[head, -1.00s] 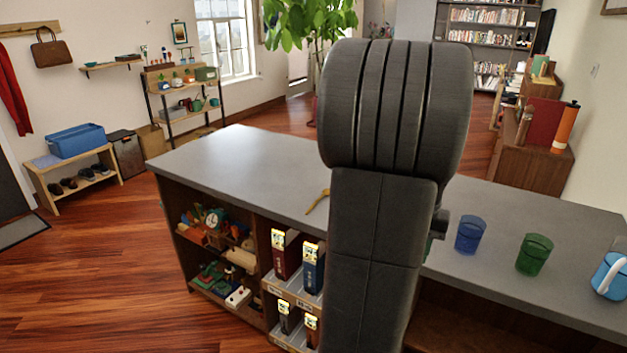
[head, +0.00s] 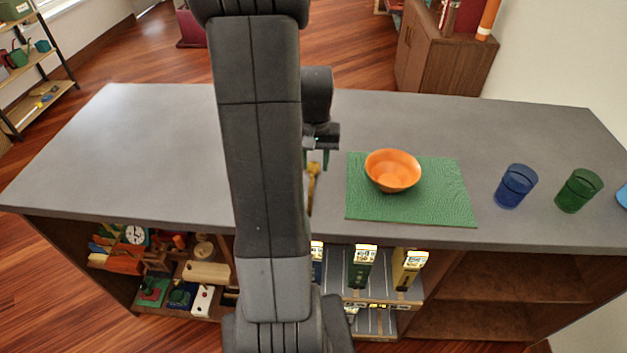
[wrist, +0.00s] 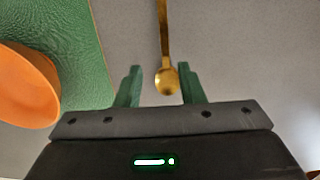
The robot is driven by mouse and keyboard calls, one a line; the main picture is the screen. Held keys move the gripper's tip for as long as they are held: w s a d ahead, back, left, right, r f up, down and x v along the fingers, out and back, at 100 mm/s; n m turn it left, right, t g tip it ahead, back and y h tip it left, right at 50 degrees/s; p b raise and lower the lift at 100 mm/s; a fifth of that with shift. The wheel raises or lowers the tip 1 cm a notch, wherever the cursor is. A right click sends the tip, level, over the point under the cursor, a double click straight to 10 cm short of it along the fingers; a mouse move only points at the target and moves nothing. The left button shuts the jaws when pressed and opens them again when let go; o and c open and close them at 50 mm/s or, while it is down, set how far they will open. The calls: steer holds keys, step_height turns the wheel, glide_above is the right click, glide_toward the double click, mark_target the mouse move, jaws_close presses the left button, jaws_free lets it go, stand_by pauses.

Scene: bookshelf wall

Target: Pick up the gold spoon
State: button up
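The gold spoon (wrist: 166,78) lies on the grey counter. In the wrist view its bowl is between the two green fingers of my gripper (wrist: 160,86), and its handle runs up out of the picture. The fingers are apart, with clear gaps on both sides of the spoon. In the head view, part of the spoon (head: 313,182) shows just right of my arm, below my gripper (head: 315,158); the arm hides some of it. I cannot tell how high the fingers are above the counter.
An orange bowl (head: 393,170) sits on a green mat (head: 440,205) right of the spoon in the head view. A blue cup (head: 515,186) and a green cup (head: 578,191) stand farther right. The grey counter (head: 150,150) is bare on the left.

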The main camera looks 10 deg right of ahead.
steer(key=f, duration=0.1)
steer(key=f+p, duration=0.1)
steer(key=f, duration=0.1)
steer(key=shift+w+a+f, duration=0.1)
steer(key=shift+a+f, duration=0.15)
steer(key=shift+a, duration=0.15)
steer(key=shift+f, duration=0.65)
jaws_close()
